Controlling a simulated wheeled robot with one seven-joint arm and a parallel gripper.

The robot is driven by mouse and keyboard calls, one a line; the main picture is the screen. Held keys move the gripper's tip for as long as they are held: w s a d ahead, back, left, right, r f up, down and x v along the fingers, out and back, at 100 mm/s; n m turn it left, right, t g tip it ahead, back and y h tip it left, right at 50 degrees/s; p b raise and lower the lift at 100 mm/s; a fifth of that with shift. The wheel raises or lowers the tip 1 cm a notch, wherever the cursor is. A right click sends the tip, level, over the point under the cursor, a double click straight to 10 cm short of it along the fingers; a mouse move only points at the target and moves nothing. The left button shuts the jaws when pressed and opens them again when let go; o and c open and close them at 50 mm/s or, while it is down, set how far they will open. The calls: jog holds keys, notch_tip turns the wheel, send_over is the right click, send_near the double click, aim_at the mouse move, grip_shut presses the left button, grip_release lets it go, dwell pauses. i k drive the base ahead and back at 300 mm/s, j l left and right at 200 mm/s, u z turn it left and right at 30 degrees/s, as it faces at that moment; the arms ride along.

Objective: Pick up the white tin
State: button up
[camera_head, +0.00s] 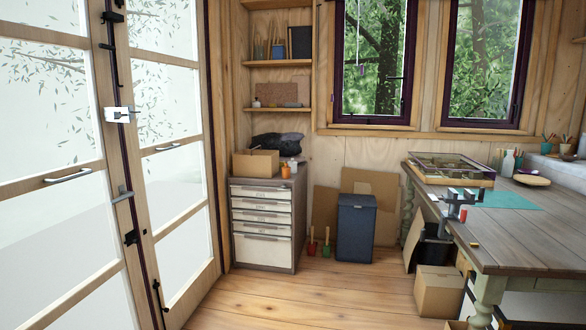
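I cannot make out for certain which thing is the white tin. A small white container (293,166) stands on top of the drawer cabinet, beside an orange cup (285,171). Another pale container, a white bottle (508,164), stands at the back of the workbench on the right. A small whitish jar (256,103) is on the lower wall shelf. All are too small to tell their exact form. My gripper is not in view.
The drawer cabinet (262,225) also bears a cardboard box (255,163) and a dark bag (277,145). A dark blue bin (356,228) stands right of it. The workbench (530,240) has a vise (461,205) at its edge. The wooden floor (300,300) in front is clear.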

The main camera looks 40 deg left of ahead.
aim_at(293, 164)
jog(key=i+j+u, duration=0.35)
jog(key=i, duration=0.4)
jog(key=i+j+u, duration=0.3)
jog(key=i, duration=0.5)
jog(key=i+j+u, duration=0.15)
jog(key=i+u, duration=0.2)
jog(key=i, duration=2.3)
jog(key=i+z, duration=0.2)
jog(key=i, duration=0.3)
jog(key=i+j+z, duration=0.25)
jog(key=i, duration=0.25)
jog(key=i+j+z, duration=0.2)
jog(key=i, duration=0.3)
